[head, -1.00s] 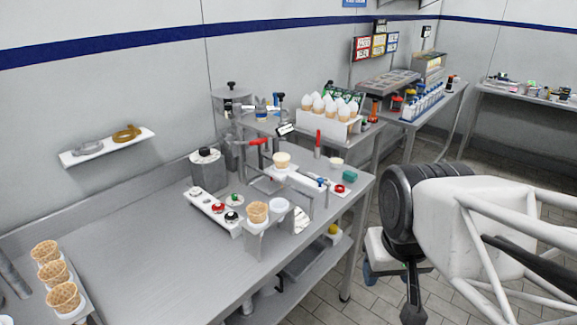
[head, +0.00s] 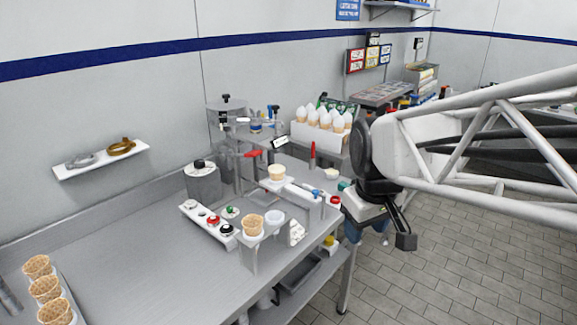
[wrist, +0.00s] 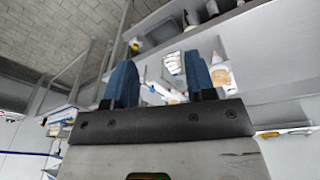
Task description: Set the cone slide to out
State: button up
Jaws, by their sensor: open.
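A white slide rail (head: 303,193) with a blue part and a red knob (head: 335,199) lies near the right end of the steel bench; it appears to be the cone slide. A wafer cone (head: 277,172) stands at its far left end. I cannot tell the slide's setting. My gripper (head: 366,243) is off the bench's right edge, to the right of the slide and apart from it. In the wrist view, its two blue fingers (wrist: 160,75) are spread with nothing held between them. The bench fittings behind them are small and blurred.
A white rack of filled cones (head: 318,135) stands behind. The bench's left middle is clear; several cones stand front left.

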jog(key=w+a+n+g, duration=0.1)
jog(key=w+n, duration=0.6)
jog(key=w, duration=1.1)
jog(key=n+g, duration=0.1)
jog(key=n, duration=0.6)
send_over(316, 190)
jog(key=f, duration=0.7)
jog(key=shift+s, duration=0.4)
jog(key=shift+w+f, duration=0.25)
jog(key=shift+w, duration=0.15)
jog(key=shift+f, duration=3.9)
grip_shut()
